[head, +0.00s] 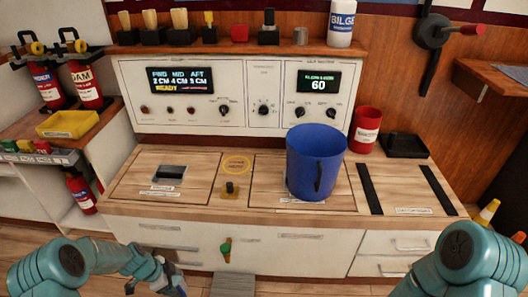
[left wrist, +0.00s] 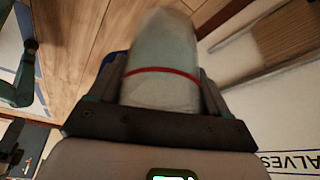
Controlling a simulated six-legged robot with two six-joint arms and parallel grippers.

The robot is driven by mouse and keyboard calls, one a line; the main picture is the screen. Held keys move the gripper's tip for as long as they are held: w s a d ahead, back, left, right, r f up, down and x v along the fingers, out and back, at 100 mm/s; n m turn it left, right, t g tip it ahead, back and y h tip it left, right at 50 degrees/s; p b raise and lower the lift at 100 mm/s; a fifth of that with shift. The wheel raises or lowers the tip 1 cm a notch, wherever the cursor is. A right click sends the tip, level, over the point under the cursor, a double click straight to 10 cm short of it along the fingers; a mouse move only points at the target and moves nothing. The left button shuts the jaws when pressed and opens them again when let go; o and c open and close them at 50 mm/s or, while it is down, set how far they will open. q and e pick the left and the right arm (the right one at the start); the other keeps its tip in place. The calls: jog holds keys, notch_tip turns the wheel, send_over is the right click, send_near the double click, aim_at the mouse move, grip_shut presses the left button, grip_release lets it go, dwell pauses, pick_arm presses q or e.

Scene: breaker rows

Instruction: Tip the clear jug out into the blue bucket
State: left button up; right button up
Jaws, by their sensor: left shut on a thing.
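The blue bucket (head: 309,164) stands upright on the wooden counter, right of centre in the head view. My left gripper (left wrist: 160,85) is shut on the clear jug (left wrist: 162,52), a cloudy, see-through vessel with a red band, seen between the fingers in the left wrist view. Its far end is blurred and I cannot tell what is in it. A bit of blue shows behind the left finger. In the head view my left arm is low at the left, in front of the counter, and the jug cannot be made out there. My right gripper is out of view.
A red tub (head: 366,131) and a black tray (head: 404,145) stand right of the bucket. A control panel (head: 235,97) is behind. A yellow tray (head: 67,123) sits on the left side bench. The counter's front left has a low black fitting (head: 171,172) and a small knob.

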pick_arm(q)
jog(key=w+d+r+n+t+y, duration=0.1)
jog(key=w+d+r+n, duration=0.15)
jog(key=r, duration=0.75)
jog(key=w+d+r+n+t, duration=0.1)
jog(key=w+d+r+n, duration=0.15)
jog(key=r, duration=0.85)
jog(key=s+d+r+n+y, duration=0.1)
jog(key=s+d+r+n, duration=0.15)
jog(key=r, duration=0.55)
jog(key=s+d+r+n+y, duration=0.1)
jog(key=d+r+n, duration=0.15)
jog(key=r, duration=0.65)
jog(key=shift+s+d+f+n+t+y, duration=0.1)
jog(key=shift+s+f+n+t+y, duration=0.05)
jog(key=shift+s+f+n, duration=0.45)
jog(key=shift+s+d+f+n+t+y, duration=0.1)
jog(key=shift+s+d+f+n+y, duration=0.1)
jog(key=shift+s+f+n, duration=0.4)
jog(key=shift+s+d+f+n+t+y, duration=0.15)
jog(key=shift+s+f+n, duration=0.15)
jog(key=shift+s+f, duration=0.5)
